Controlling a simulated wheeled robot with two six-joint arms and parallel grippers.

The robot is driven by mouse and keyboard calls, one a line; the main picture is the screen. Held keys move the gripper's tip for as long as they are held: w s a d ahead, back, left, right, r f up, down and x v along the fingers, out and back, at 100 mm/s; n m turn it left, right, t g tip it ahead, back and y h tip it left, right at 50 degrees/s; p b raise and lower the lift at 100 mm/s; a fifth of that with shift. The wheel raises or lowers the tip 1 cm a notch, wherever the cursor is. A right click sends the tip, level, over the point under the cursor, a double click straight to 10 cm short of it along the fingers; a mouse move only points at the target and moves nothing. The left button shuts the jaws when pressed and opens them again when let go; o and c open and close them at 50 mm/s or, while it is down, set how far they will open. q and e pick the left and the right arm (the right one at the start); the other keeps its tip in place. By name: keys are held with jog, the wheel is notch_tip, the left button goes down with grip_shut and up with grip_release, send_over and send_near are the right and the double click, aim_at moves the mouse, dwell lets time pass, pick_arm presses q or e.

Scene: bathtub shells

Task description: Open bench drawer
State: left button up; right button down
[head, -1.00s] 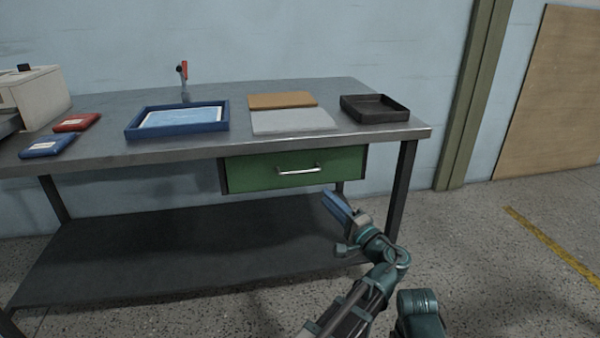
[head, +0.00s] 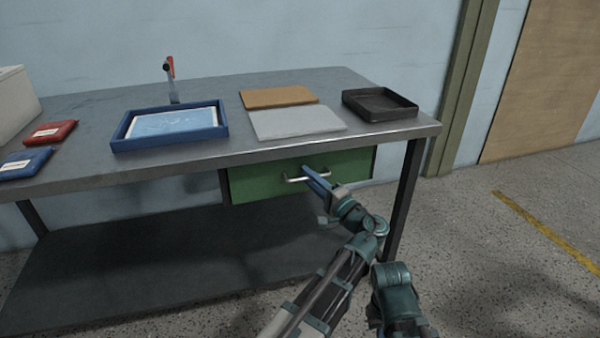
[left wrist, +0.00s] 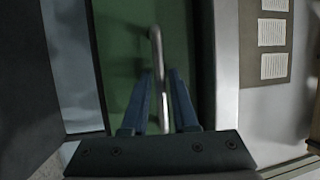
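The bench drawer (head: 256,183) has a green front and sits under the right part of the bench top; it looks closed. Its metal bar handle (head: 291,180) is partly hidden by my left gripper (head: 317,180), which is at the drawer front. In the left wrist view, the green drawer front (left wrist: 115,60) fills the middle and the handle (left wrist: 156,45) runs between the two blue fingers of the gripper (left wrist: 161,78). The fingers are apart, one on each side of the bar, with small gaps visible. My right gripper is not in view.
The grey metal bench (head: 215,158) carries a blue tray (head: 120,144), an orange-brown board (head: 278,96), a grey board (head: 297,124) and a black tray (head: 380,105). The bench leg (head: 404,195) stands right of the drawer. The floor at right is clear.

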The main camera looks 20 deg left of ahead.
pick_arm(q)
grip_shut()
dwell(1.4)
